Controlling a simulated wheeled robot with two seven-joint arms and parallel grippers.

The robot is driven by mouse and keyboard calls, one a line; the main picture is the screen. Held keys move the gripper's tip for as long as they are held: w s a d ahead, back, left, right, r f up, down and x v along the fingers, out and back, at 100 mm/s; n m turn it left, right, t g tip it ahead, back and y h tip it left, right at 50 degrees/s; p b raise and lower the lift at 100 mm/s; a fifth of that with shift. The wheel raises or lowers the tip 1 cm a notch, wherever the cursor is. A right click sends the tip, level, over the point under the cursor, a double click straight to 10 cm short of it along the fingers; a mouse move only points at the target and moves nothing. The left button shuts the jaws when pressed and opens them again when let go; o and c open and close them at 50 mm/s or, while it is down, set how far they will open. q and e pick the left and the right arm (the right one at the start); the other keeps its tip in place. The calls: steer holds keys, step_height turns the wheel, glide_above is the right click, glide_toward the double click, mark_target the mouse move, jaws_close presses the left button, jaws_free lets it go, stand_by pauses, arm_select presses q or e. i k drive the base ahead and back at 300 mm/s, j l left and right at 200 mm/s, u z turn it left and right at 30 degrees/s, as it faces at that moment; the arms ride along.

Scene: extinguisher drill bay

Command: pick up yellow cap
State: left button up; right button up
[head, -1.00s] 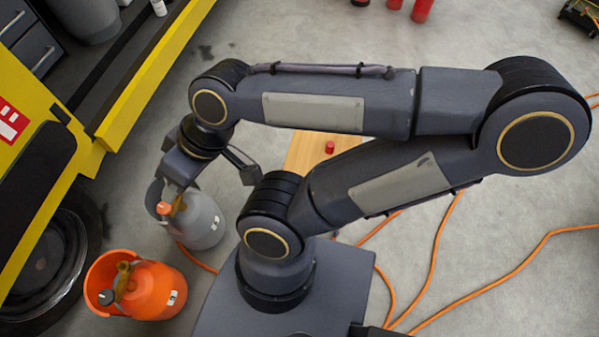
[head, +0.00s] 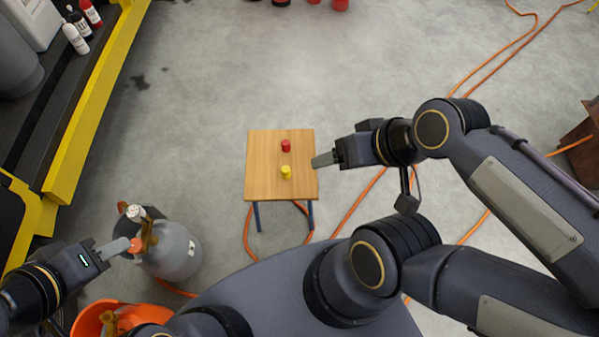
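The yellow cap (head: 286,172) stands on a small wooden table (head: 262,185) in the middle of the head view. A red cap (head: 286,146) stands just behind it. My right gripper (head: 322,160) is at the table's right edge, pointing left, apart from the yellow cap. Only one finger plate shows clearly, so its opening cannot be told. My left gripper (head: 118,248) is at the lower left, its fingertip at an orange cap (head: 136,245) by the grey cylinder's valve. Whether it holds that cap cannot be told.
A grey gas cylinder (head: 178,254) stands at the lower left, with an orange cylinder (head: 92,318) in front, partly hidden. Orange hose (head: 358,205) runs over the floor around the table. A yellow vehicle edge (head: 90,105) borders the left.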

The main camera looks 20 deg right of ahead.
mark_target(286, 173)
steer(key=z, duration=0.7)
steer(key=k+j+u, duration=0.2)
steer(key=k, duration=0.45)
steer(key=l+u, duration=0.15)
steer(key=u, duration=2.35)
steer(key=k+l+u, duration=0.15)
steer(key=l, duration=0.45)
steer(key=k+l+u, duration=0.2)
steer(key=k+l, duration=0.15)
steer(key=l, duration=0.2)
steer(key=k+l+u, duration=0.15)
steer(key=k+l, duration=0.2)
steer(key=l, duration=0.2)
steer(key=k+l+u, duration=0.2)
steer(key=l, duration=0.25)
steer(key=k+l, duration=0.55)
